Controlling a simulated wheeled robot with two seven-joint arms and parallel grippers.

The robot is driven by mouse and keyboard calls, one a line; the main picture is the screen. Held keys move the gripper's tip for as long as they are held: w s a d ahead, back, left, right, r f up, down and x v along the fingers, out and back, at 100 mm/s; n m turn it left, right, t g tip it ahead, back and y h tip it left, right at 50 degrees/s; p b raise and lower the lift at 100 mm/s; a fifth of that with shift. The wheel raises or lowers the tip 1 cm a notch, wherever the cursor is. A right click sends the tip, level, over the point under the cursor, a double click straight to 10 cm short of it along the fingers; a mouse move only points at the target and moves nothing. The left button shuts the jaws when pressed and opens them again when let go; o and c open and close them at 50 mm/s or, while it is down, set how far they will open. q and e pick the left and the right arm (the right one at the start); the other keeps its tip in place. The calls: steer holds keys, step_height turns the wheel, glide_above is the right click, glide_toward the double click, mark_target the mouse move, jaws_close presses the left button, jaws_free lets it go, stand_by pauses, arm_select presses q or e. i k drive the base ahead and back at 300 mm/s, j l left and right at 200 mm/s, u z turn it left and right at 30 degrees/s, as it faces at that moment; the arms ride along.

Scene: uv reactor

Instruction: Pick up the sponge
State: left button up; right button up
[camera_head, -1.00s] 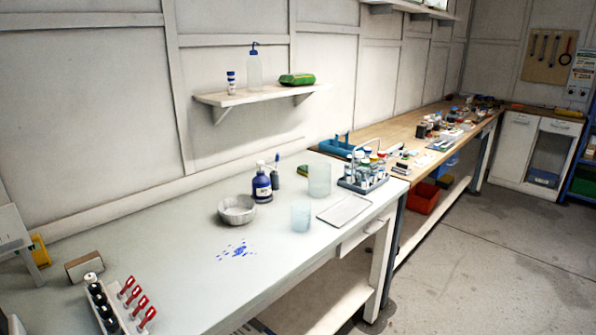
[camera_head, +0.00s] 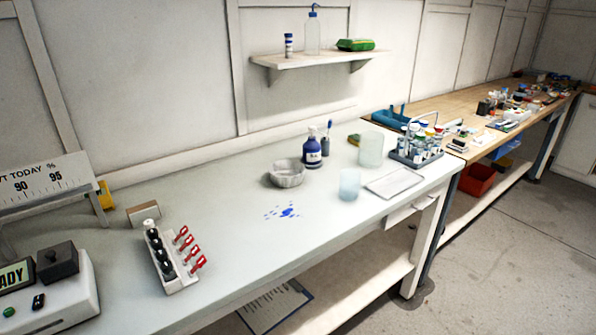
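A small yellow and green block (camera_head: 354,139), which looks like the sponge, lies on the pale bench (camera_head: 238,235) near the wall. It is partly hidden behind a frosted beaker (camera_head: 371,150). A blue spray bottle (camera_head: 312,150) and a dark holder with a blue-handled brush (camera_head: 326,142) stand to its left. Neither of my grippers is in view.
A grey bowl (camera_head: 286,173), a smaller beaker (camera_head: 349,185), a white tray (camera_head: 394,183) and a bottle carrier (camera_head: 416,155) stand around it. Blue spots (camera_head: 285,212) mark the bench. A tube rack (camera_head: 172,262) stands left. The bench's front middle is clear.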

mark_target(354, 139)
steer(key=i+l+u, duration=0.15)
steer(key=l+u, duration=0.25)
steer(key=i+l+u, duration=0.1)
steer(key=l+u, duration=0.15)
steer(key=u, duration=0.2)
